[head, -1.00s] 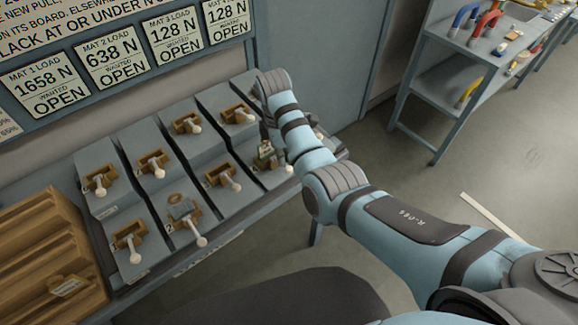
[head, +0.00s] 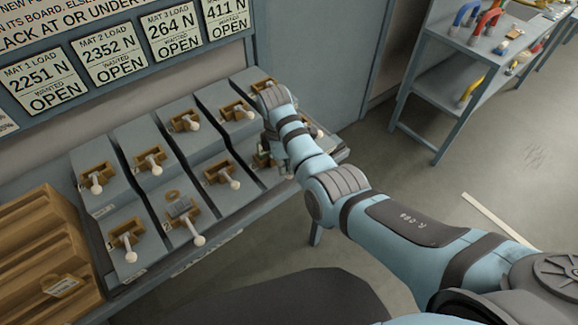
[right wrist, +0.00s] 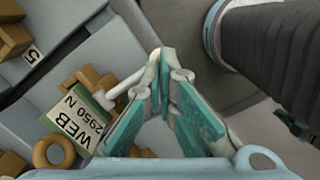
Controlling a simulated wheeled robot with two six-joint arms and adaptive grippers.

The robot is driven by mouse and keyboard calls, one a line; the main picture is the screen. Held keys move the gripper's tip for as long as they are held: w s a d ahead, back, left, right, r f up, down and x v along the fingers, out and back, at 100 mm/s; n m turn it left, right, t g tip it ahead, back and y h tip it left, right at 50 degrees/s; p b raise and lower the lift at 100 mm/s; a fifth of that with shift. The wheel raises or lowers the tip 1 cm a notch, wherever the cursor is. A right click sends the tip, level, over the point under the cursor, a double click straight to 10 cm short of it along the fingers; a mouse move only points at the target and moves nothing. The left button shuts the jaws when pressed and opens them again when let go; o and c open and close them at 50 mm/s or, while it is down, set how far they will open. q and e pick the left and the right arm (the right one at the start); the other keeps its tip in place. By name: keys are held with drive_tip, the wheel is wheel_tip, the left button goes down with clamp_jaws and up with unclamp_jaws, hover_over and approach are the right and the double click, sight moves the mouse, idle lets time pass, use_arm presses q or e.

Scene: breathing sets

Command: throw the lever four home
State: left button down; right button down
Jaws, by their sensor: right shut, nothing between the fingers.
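My right gripper (right wrist: 168,62) shows in the right wrist view, with its teal-padded fingers closed at the tips and nothing between them. Just left of the fingers is a lever with a white knob (right wrist: 137,93) on a brown wooden mount, very close to the finger; I cannot tell whether they touch. A tag reading "WEB 2950 N" (right wrist: 78,120) stands beside it. No number is readable on this lever. My left gripper is not in view.
Several other white-knobbed levers stand close by, including one in front (head: 197,240) and one just left (head: 234,184). Boards above (head: 115,58) show mat loads, each wanted OPEN. A wooden rack (head: 40,255) stands left; a workbench (head: 490,50) and clear floor lie right.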

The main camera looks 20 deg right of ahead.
drive_tip(key=shift+w+a+r, duration=0.15)
drive_tip(key=shift+a+r, duration=0.15)
drive_tip(key=shift+a, duration=0.5)
drive_tip(key=shift+w+a+r, duration=0.15)
drive_tip(key=shift+a+r, duration=0.15)
drive_tip(key=shift+a, duration=0.45)
wheel_tip(320, 180, up, 8)
drive_tip(key=shift+a+f, duration=0.25)
drive_tip(key=shift+a, duration=0.15)
drive_tip(key=shift+w, duration=0.1)
